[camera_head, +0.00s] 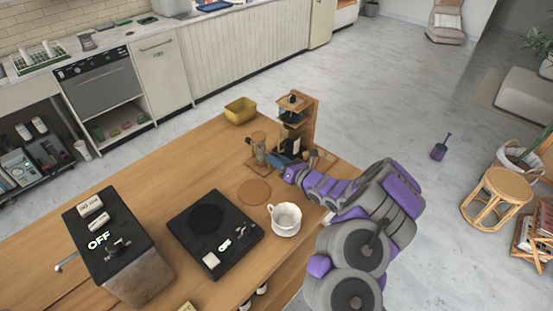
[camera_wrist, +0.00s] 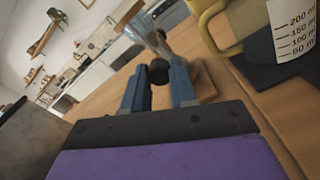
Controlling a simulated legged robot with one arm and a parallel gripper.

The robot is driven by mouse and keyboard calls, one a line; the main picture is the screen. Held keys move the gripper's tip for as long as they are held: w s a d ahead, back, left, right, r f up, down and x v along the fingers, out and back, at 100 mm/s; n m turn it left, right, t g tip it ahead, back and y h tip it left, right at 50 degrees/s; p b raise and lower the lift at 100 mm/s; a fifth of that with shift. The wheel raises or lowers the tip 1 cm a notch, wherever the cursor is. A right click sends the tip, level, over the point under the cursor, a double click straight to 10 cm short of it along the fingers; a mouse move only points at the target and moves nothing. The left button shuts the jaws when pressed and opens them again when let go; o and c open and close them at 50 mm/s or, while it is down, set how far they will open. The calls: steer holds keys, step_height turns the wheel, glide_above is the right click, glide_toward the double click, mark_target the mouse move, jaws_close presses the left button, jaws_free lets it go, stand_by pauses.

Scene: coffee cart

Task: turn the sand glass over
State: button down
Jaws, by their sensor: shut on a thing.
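The sand glass (camera_head: 258,148) has clear glass and wooden ends and is near the far right edge of the wooden counter in the head view. In the wrist view its glass (camera_wrist: 152,38) runs at a slant beyond my fingers. My gripper (camera_head: 281,159) reaches it from the right. In the wrist view the blue fingers of my gripper (camera_wrist: 159,70) are on both sides of a dark knob at the sand glass and are shut on it. I cannot tell whether its lower end touches the counter.
A wooden coffee stand with a glass jug (camera_head: 292,142) is close behind my gripper; a measuring-marked jug (camera_wrist: 290,35) shows at right. A white cup (camera_head: 286,219), brown coaster (camera_head: 254,192), black scale (camera_head: 215,232) and yellow bin (camera_head: 240,110) stand on the counter.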

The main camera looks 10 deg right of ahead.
steer(key=shift+d+m, duration=0.1)
steer(key=shift+m, duration=0.5)
steer(key=c, duration=0.9)
jaws_free()
steer(key=shift+d, duration=0.15)
steer(key=p+v, duration=0.4)
steer(key=v, duration=1.3)
steer(key=shift+s+d, duration=0.1)
steer(key=shift+d, duration=0.05)
